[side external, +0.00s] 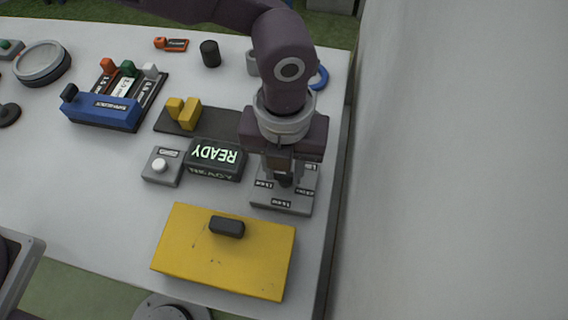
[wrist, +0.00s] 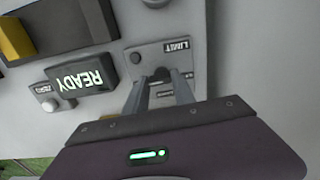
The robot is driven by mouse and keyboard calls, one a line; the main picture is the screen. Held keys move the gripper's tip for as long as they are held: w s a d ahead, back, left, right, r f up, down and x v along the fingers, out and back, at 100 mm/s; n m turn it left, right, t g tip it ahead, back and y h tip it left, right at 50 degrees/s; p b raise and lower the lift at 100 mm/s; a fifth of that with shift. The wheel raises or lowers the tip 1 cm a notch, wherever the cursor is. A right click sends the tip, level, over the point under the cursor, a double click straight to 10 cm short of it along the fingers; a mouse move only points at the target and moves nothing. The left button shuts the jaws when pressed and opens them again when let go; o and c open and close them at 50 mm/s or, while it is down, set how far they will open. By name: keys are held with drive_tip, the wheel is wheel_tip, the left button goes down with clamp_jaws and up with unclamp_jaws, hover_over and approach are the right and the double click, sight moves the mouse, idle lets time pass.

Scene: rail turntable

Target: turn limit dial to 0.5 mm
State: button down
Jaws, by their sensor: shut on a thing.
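The limit dial is a dark knob (wrist: 161,75) on a grey plate (side external: 263,196) with several small dark labels around it. In the wrist view the word LIMIT shows on this plate (wrist: 184,58). My gripper (side external: 285,178) points down over the plate, and its two fingers (wrist: 161,88) are shut on the knob from both sides. The fingers and my gripper body hide much of the knob and part of the plate. I cannot read which label the dial points to.
A dark display (side external: 215,158) showing READY stands just left of the dial plate, with a white-button box (side external: 161,166) beyond it. A yellow case (side external: 200,262) with a black handle lies in front. The table's right edge and a pale wall (side external: 450,160) are close on the right.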

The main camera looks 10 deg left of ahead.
drive_tip(key=n, duration=0.4)
drive_tip(key=shift+n, duration=0.4)
drive_tip(key=n, duration=0.4)
drive_tip(key=shift+s, duration=0.1)
drive_tip(key=n, duration=0.5)
drive_tip(key=shift+d, duration=0.1)
drive_tip(key=n, duration=0.4)
drive_tip(key=shift+d+n, duration=0.1)
drive_tip(key=shift+n, duration=0.2)
drive_tip(key=n, duration=0.4)
drive_tip(key=shift+r, duration=0.1)
drive_tip(key=n, duration=0.5)
drive_tip(key=shift+d, duration=0.1)
drive_tip(key=n, duration=0.4)
drive_tip(key=shift+n, duration=2)
